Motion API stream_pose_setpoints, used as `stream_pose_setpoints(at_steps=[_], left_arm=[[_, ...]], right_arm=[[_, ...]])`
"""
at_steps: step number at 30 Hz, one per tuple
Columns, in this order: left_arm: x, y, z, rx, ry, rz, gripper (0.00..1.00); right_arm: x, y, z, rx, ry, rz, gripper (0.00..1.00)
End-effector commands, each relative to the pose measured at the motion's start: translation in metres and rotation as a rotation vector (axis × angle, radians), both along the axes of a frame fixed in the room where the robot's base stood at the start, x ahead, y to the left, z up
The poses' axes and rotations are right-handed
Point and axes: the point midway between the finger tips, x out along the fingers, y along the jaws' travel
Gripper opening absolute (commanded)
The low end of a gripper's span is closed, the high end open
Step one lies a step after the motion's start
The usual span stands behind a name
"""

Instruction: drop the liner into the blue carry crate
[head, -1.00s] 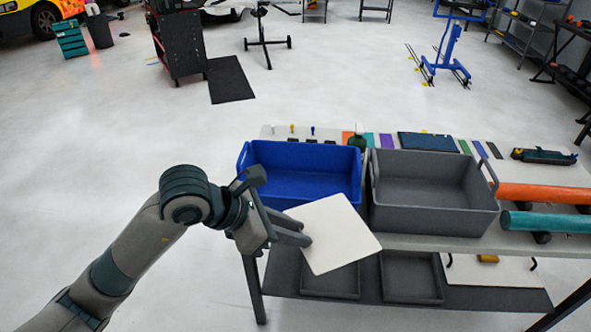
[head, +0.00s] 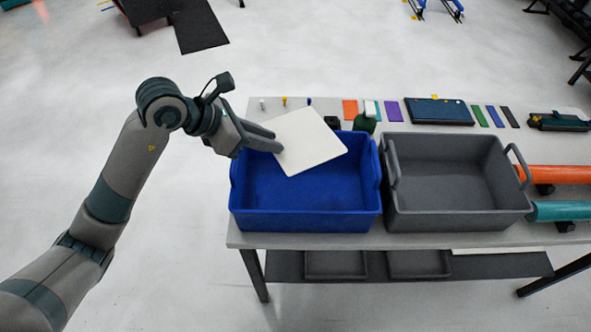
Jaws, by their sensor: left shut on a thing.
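The liner (head: 312,141) is a thin white square sheet with rounded corners, in the head view. My left gripper (head: 272,141) is shut on its left edge. The liner is tilted and overlaps the back part of the blue carry crate (head: 304,222) in the picture; its exact height above the crate cannot be told. The crate stands on the table's left side, and the part of its floor that shows is empty. The liner and gripper hide part of the crate's back rim. My right gripper is not in view.
A grey crate (head: 455,219) stands close to the right of the blue one on the table (head: 400,240). Orange (head: 560,174) and teal (head: 562,211) rolls lie further right. A dark green bottle (head: 365,123), colour swatches and a dark case (head: 438,111) line the back.

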Motion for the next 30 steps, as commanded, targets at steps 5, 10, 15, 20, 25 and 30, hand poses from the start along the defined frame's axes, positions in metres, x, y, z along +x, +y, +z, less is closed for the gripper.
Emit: stream_pose_setpoints(at_steps=[5, 10, 15, 20, 25, 30], left_arm=[[0.001, 0.002, 0.0, 0.0, 0.001, 0.002, 0.0], [0.001, 0.002, 0.0, 0.0, 0.001, 0.002, 0.0], [0.001, 0.002, 0.0, 0.0, 0.001, 0.002, 0.0], [0.001, 0.001, -0.006, -0.001, 0.001, 0.003, 0.0], [0.001, 0.001, -0.019, -0.001, 0.002, 0.002, 0.0], [0.001, 0.001, -0.036, -0.001, 0.002, 0.003, 0.0]], right_arm=[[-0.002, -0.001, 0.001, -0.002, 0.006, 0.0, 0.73], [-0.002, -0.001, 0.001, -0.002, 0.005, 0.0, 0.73], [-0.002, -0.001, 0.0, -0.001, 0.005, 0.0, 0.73], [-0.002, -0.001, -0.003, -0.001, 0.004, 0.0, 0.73], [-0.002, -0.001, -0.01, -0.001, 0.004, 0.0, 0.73], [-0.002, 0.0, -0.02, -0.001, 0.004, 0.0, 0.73]])
